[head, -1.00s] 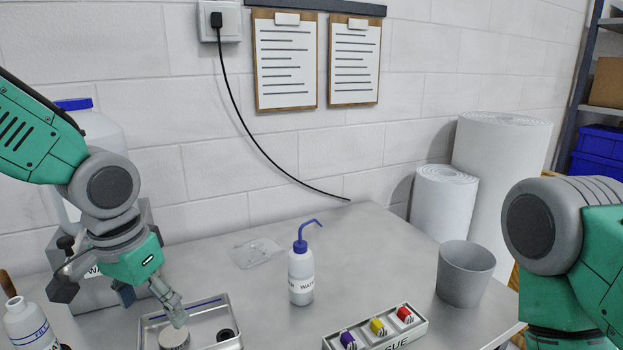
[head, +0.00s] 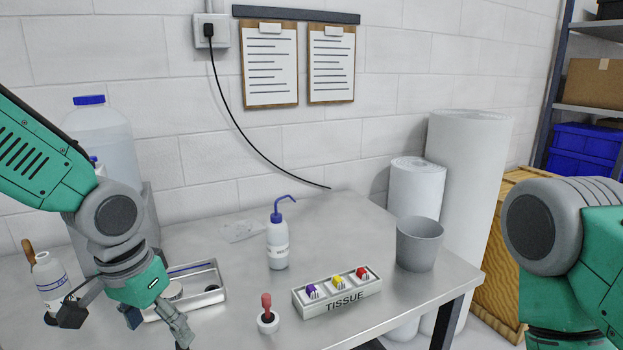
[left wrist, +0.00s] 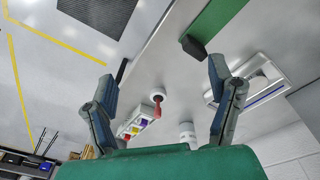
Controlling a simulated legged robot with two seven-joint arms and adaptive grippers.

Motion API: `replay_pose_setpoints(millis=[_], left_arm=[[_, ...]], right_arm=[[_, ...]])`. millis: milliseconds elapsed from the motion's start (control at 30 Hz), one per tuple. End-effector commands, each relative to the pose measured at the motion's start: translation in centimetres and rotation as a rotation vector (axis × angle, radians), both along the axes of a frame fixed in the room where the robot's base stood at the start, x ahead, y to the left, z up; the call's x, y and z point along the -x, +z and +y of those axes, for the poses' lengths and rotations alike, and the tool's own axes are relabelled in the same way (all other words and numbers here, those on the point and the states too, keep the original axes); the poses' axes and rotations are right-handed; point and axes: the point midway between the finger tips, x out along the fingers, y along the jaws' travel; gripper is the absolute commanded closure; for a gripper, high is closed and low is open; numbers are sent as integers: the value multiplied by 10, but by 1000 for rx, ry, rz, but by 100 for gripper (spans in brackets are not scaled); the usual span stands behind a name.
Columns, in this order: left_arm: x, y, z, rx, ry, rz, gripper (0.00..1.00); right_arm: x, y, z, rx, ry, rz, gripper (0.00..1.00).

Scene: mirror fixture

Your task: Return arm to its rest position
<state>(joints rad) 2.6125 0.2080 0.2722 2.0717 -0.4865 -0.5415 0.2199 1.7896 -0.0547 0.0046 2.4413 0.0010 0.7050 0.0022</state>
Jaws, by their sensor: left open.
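My left gripper (head: 158,332) is open and empty. It hangs in front of the metal tray (head: 218,291) near the table's front, fingers pointing down. In the left wrist view its two fingers (left wrist: 168,68) stand wide apart with nothing between the tips; the tray (left wrist: 262,88) shows beyond the right finger. My left arm comes in from the left, bent at a grey joint. Part of my right arm (head: 570,250) shows at the right edge; its gripper is out of the picture.
On the grey table (head: 325,225) stand a wash bottle (head: 278,248), a tissue rack (head: 340,297) with coloured pieces, a red-handled tool in a round holder (head: 268,320), a grey bin (head: 419,245) and, at left, a white bottle (head: 50,278). The table's back middle is mostly clear.

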Motion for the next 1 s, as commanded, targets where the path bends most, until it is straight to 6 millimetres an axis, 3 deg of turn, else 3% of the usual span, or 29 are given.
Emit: replay_pose_setpoints(millis=[267, 433, 600, 733, 833, 1000], left_arm=[[26, -80, -9, 54, 35, 44, 24], [52, -151, -13, 89, 81, 73, 24], [111, -256, -4, 95, 167, 103, 24], [166, -324, 16, 48, 231, 96, 24], [201, -356, 33, -2, 256, 78, 24], [231, -376, 52, -59, 266, 51, 24]], right_arm=[[-1, -17, 0, 0, 0, -1, 60], [0, -31, 0, 0, 0, 0, 60], [0, -57, 0, 0, 0, 0, 60], [0, -76, 0, 0, 0, 0, 60], [0, -87, 0, 0, 0, 0, 60], [0, -94, 1, 0, 0, 0, 60]])
